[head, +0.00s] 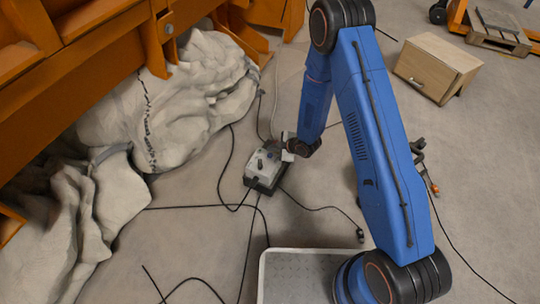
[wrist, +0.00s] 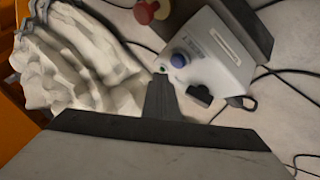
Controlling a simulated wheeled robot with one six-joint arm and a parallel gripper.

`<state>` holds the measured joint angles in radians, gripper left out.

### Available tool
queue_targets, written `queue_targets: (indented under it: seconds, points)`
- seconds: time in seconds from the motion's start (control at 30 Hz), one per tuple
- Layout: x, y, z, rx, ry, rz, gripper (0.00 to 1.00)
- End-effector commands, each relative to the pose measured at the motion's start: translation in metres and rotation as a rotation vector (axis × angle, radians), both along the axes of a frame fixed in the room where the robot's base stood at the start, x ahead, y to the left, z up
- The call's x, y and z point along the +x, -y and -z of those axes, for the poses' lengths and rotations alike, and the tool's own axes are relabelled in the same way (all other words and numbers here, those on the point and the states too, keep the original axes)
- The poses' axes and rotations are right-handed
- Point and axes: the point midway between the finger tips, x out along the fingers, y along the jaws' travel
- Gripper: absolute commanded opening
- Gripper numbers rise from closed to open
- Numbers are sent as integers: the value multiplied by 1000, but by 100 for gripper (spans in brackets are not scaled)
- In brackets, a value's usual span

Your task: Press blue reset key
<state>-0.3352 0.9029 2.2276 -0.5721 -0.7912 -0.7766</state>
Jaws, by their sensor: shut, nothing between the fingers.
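A small grey-white control box (head: 269,163) with a dark base sits on the floor, left of centre in the head view. In the wrist view, the box (wrist: 216,50) fills the upper middle. A round blue key (wrist: 178,60) sits on its near-left face, with a small green spot beside it. My gripper (wrist: 160,80) is shut and empty, its dark fingertips just below and left of the blue key. Contact between them cannot be told. In the head view my gripper (head: 287,152) is at the right side of the box, and the blue key is too small to make out.
A red knob (wrist: 146,12) is above the key in the wrist view. Black cables (head: 232,195) run over the floor around the box. Pale crumpled sheeting (head: 180,100) and an orange frame (head: 90,50) stand left. A wooden box (head: 437,68) is at the upper right.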

Motion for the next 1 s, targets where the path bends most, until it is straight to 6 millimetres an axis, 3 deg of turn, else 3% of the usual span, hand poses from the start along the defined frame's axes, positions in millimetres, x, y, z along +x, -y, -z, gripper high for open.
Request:
queue_targets:
  seconds: [0.27, 1.0]
  points:
    - [0, 0, 13, -2, 0, -1, 0]
    - [0, 0, 14, -1, 0, 1, 0]
